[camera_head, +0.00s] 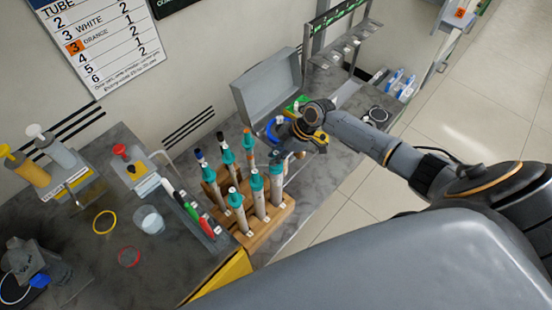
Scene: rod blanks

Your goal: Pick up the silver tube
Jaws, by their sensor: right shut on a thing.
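A wooden rack (284,212) on the bench holds several silver-grey tubes with teal caps, such as a front tube (238,212) and a middle tube (258,197). A tube at the back right (276,186) stands closest to my right gripper (280,154). I cannot tell whether the tube is raised. My left gripper is not in view.
Markers (206,226) lie left of the rack, beside a clear cup (149,220). An open grey case (266,88) stands behind.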

